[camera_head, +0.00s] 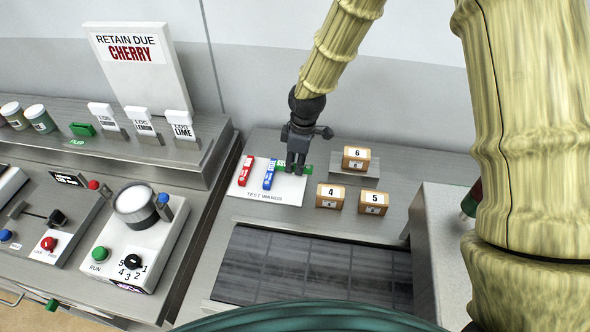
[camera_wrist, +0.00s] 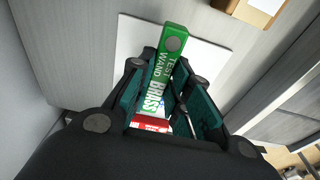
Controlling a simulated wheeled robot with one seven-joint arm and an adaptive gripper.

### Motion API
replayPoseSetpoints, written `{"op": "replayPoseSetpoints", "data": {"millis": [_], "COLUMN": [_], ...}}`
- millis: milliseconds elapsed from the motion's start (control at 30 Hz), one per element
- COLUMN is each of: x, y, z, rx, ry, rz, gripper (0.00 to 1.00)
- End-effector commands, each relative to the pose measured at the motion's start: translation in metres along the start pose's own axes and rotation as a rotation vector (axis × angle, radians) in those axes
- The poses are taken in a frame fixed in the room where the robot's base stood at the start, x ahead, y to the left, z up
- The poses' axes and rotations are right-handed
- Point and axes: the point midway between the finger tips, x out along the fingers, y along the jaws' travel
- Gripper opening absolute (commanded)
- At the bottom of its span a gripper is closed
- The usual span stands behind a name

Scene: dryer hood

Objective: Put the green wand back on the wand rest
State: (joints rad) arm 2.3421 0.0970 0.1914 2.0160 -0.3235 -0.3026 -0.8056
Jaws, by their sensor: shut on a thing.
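The green wand (camera_head: 308,169), lettered "TEST WAND BRASS" in the wrist view (camera_wrist: 168,62), is between the fingers of my gripper (camera_head: 294,166). My gripper (camera_wrist: 168,108) is shut on it, and one end sticks out past the fingers. The wand rest (camera_head: 238,192) is a white plate marked "TEST WANDS"; its bare part shows in the wrist view (camera_wrist: 212,58). The green wand is over or on its right side; I cannot tell whether it touches. A red wand (camera_head: 246,170) and a blue wand (camera_head: 269,174) lie on the rest, left of my gripper.
Number blocks 4 (camera_head: 330,196) and 5 (camera_head: 373,202) stand right of the rest. Block 6 (camera_head: 356,158) is on a small raised stand. A dark panel (camera_head: 310,266) is in front. A control box (camera_head: 135,235) and a jar shelf (camera_head: 80,125) are left.

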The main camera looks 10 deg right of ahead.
Motion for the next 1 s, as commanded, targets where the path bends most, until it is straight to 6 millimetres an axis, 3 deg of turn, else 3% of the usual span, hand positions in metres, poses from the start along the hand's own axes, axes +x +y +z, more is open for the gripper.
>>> {"op": "replayPoseSetpoints", "data": {"millis": [367, 800, 833, 933, 1000], "x": [0.034, 0.040, 0.040, 0.039, 0.039], "y": [-0.001, -0.001, -0.001, -0.001, -0.001], "z": [0.004, 0.005, 0.005, 0.005, 0.005], "rx": [-0.001, -0.001, -0.001, -0.001, -0.001], "ry": [-0.002, -0.001, -0.001, -0.001, -0.001], "rz": [-0.001, -0.001, -0.001, -0.001, -0.001], "gripper": [0.00, 0.00, 0.21, 0.39, 0.41]}}
